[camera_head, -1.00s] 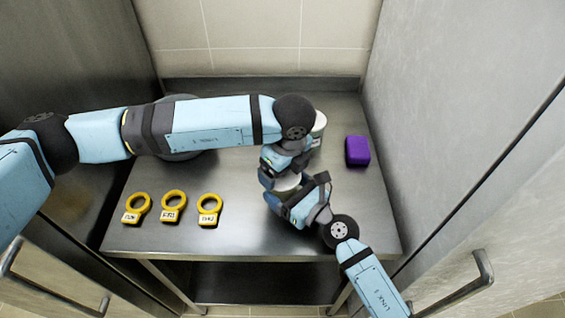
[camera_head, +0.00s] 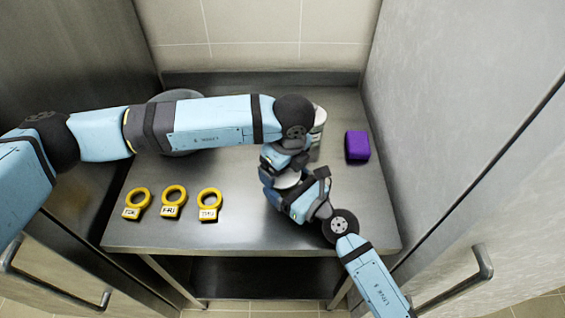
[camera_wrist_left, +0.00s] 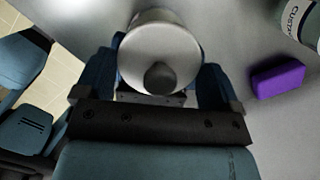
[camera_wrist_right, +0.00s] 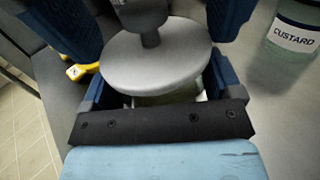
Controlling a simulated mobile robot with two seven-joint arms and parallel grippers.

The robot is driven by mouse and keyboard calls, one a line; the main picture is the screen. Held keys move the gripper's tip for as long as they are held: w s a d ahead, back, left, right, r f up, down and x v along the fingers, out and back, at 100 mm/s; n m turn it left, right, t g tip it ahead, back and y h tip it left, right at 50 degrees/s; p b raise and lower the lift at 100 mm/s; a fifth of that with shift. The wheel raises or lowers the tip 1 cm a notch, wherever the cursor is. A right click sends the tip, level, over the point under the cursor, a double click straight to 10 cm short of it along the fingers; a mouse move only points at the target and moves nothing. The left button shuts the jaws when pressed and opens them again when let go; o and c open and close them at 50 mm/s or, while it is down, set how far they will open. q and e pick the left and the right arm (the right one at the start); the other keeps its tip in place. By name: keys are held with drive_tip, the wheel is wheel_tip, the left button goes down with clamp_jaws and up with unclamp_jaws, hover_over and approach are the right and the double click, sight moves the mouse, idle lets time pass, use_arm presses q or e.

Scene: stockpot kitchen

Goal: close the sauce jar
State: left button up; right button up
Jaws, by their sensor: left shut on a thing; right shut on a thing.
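The sauce jar's pale round lid with its dark knob shows in the left wrist view (camera_wrist_left: 160,45) and in the right wrist view (camera_wrist_right: 150,65). My left gripper (camera_wrist_left: 160,85) is over the lid and shut on it, by the look of it at the knob. A strip of greenish-white jar body (camera_wrist_right: 172,96) shows just below the lid in the right wrist view. My right gripper (camera_head: 276,196) is low beside the jar and shut on its body. The lid hides the jar's mouth. I cannot tell whether lid and rim touch.
A custard jar (camera_wrist_right: 292,38) stands close behind. A purple block (camera_head: 357,146) lies to the right. Three yellow labelled rings (camera_head: 138,203) (camera_head: 173,201) (camera_head: 209,204) lie at the front left. A grey round vessel (camera_head: 172,97) is partly behind my left arm. Steel walls (camera_head: 455,110) flank the table.

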use_arm(q)
drive_tip(key=shift+f, duration=0.3)
drive_tip(key=o, duration=0.6)
drive_tip(key=shift+o, duration=0.2)
drive_tip(key=shift+r, duration=0.15)
wheel_tip(320, 180, up, 12)
drive_tip(key=s+d, duration=0.1)
drive_tip(key=shift+s+d, duration=0.2)
drive_tip(key=shift+f, duration=0.2)
use_arm(e)
drive_tip(key=o, duration=1.1)
use_arm(q)
drive_tip(key=shift+f+b, duration=0.85)
drive_tip(key=shift+f, duration=0.05)
use_arm(e)
drive_tip(key=v, duration=1.4)
drive_tip(key=shift+r, duration=0.1)
